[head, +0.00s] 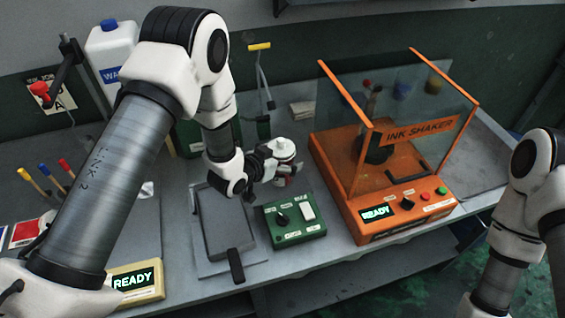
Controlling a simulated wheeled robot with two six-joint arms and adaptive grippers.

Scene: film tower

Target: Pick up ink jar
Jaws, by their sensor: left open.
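A small white-capped jar (282,149), which looks like the ink jar, stands on the bench left of the ink shaker. My left gripper (277,168) is at this jar, with its open fingers close to the jar's near left side. The fingers and wrist hide most of the jar's body, and I cannot tell whether they touch it. My right arm comes in at the right edge, but its gripper is out of the picture.
The orange ink shaker (328,170) with clear panels stands right of the jar. A green control box (292,222) and a grey plate device (222,225) lie in front. A white jug (112,52) stands at the back left. The bench's right end is clear.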

